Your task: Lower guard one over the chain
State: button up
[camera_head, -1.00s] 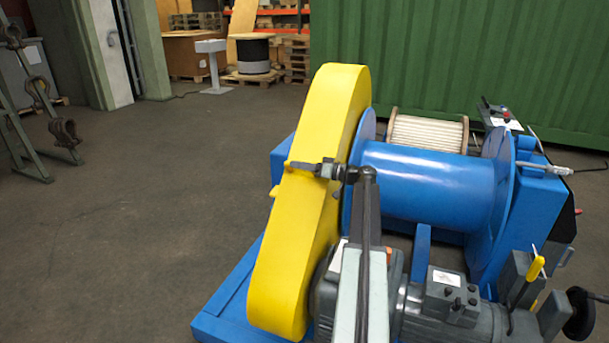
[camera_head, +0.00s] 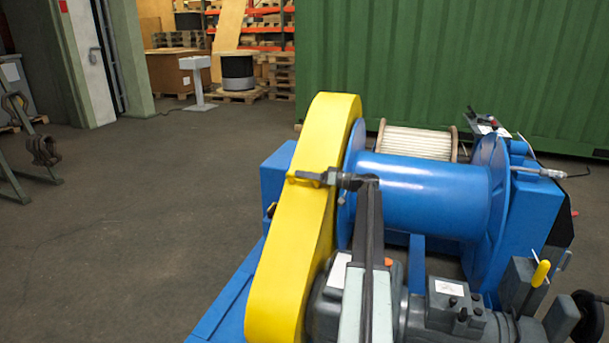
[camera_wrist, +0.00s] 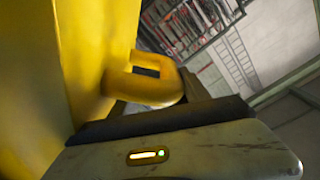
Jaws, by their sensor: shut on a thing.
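Guard one is the long yellow cover (camera_head: 300,235), standing upright and slightly tilted in the head view, along the left side of the blue winch drum (camera_head: 420,190). My gripper (camera_head: 318,178) is shut on the guard's handle, about halfway up the guard. In the wrist view the guard (camera_wrist: 95,60) fills the left side, and its yellow loop handle (camera_wrist: 150,85) is at the dark jaws (camera_wrist: 160,115). The guard's top rises a little above the drum flange. The chain is hidden; I cannot tell whether the guard is fully seated.
A grey motor (camera_head: 440,305) sits in front of the drum, close to my arm. A blue base frame (camera_head: 225,310) runs left of the guard. A rope reel (camera_head: 418,142) is behind. The floor on the left is open.

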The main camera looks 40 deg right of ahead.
jog(key=shift+w+a+f, duration=0.15)
jog(key=shift+w+a, duration=0.2)
jog(key=shift+a, duration=0.1)
jog(key=v, duration=0.7)
jog(key=shift+s+d, duration=0.2)
jog(key=shift+s, duration=0.15)
jog(key=v, duration=0.9)
dwell(0.4)
dwell(0.4)
